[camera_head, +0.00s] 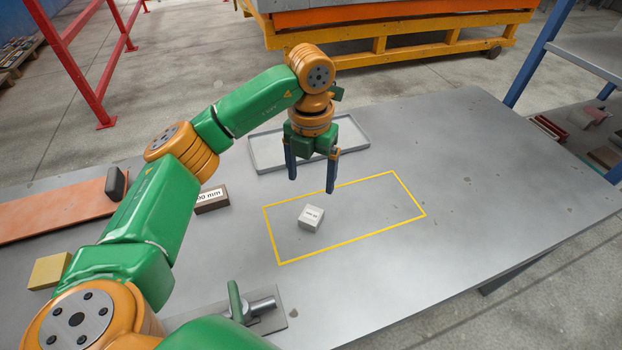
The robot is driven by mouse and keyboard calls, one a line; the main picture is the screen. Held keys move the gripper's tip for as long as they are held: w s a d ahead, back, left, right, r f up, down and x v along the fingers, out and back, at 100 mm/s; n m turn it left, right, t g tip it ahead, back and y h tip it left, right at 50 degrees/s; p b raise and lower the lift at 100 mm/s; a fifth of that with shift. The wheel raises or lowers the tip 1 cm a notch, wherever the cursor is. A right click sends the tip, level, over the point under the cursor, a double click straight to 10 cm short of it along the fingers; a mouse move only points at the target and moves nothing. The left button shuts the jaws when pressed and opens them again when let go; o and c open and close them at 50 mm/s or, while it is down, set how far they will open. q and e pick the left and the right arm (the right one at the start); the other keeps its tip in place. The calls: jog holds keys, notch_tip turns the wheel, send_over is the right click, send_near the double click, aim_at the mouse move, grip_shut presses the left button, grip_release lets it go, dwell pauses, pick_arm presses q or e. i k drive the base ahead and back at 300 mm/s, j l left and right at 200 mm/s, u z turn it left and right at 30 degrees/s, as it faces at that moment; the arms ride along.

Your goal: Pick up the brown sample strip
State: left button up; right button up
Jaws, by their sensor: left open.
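A brown block with a white label ending in "00 mm" (211,204) lies on the grey table, left of the yellow outline; I take it for the brown sample strip. My green left arm hides its left end. My left gripper (311,185) points down with its two dark fingers apart and nothing between them. It is above the table, up and to the right of the brown strip and apart from it. My right gripper is not in view.
A small pale labelled block (311,217) sits inside the yellow outline (345,234). A shallow grey tray (262,156) lies behind the gripper. An orange board (60,212), a dark block (115,184) and a yellow block (49,270) are at left. The table's right side is clear.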

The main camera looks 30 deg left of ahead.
aim_at(213, 198)
jog(key=k+l, duration=0.5)
jog(key=k, duration=0.2)
jog(key=k+l, duration=0.5)
jog(key=k, duration=0.15)
